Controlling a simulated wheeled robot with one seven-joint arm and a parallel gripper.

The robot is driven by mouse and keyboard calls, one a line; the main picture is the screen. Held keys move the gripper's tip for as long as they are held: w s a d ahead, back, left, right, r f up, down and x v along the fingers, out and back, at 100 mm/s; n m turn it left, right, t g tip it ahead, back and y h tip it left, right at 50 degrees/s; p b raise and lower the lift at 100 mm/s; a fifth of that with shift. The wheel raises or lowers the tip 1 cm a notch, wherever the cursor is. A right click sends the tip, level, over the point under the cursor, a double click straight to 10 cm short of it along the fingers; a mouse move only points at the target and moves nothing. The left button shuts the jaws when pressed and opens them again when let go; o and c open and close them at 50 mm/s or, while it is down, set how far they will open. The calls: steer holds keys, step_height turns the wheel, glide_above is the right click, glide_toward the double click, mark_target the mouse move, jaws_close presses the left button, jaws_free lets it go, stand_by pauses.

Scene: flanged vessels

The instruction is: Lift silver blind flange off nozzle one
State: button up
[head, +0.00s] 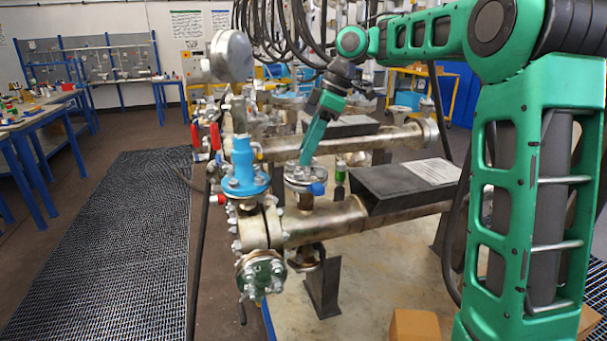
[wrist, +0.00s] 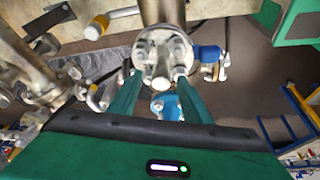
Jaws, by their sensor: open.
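A silver flange (head: 298,178) with bolts around its rim tops a short upright nozzle on the near horizontal pipe. In the wrist view the bolted flange (wrist: 160,52) faces me, with a round raised centre. My gripper (head: 306,160) reaches down to it from above. In the wrist view its two teal fingers are apart, with the fingertips (wrist: 159,80) at either side of the flange's near part. I cannot tell whether they touch it. Part of the flange is hidden behind the fingers in the head view. No nozzle number is readable.
A blue valve body (head: 243,168) stands left of the flange, below a round gauge (head: 231,56). A blue-ended fitting (head: 317,188) sits close at its right. A black box (head: 405,183) rests on the pipe (head: 330,220). Floor grating (head: 110,250) lies clear at left.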

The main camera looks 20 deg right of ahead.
steer(key=shift+a+f, duration=0.15)
steer(key=shift+f, duration=0.35)
jaws_close()
steer(key=shift+w, duration=0.1)
steer(key=shift+r, duration=0.15)
